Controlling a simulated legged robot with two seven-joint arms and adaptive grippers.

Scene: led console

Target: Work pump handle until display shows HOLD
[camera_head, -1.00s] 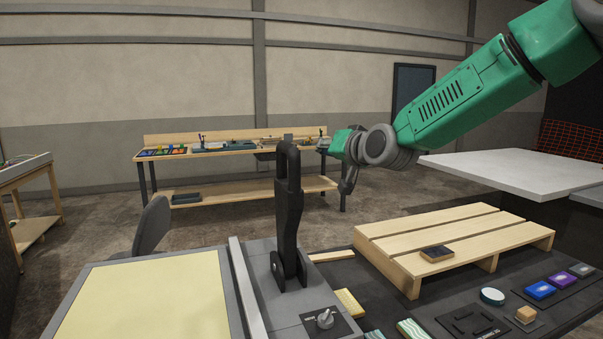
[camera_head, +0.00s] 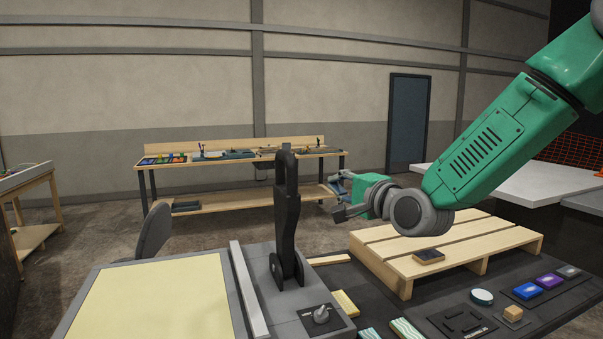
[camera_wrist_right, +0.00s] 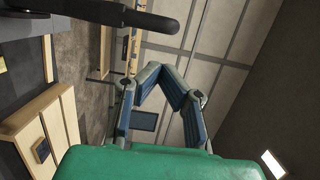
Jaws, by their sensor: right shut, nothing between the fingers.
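The black pump handle (camera_head: 287,215) stands close to upright on its pivot on the grey console (camera_head: 262,262), in the middle of the head view. Its dark grip end also crosses the top of the right wrist view (camera_wrist_right: 120,20). My right gripper (camera_head: 338,198) is right of the handle, apart from it, in the head view. It is shut and empty; its blue-padded fingers (camera_wrist_right: 165,80) show in the wrist view. A selector knob (camera_head: 321,314) sits on a dark plate in front of the handle. No display reading shows. My left gripper is out of view.
A pale yellow panel (camera_head: 150,310) fills the console's left part, with a raised grey strip (camera_head: 248,290) beside it. A wooden pallet (camera_head: 455,245) and several small blocks lie on the dark surface at right. A workbench (camera_head: 235,158) stands at the back.

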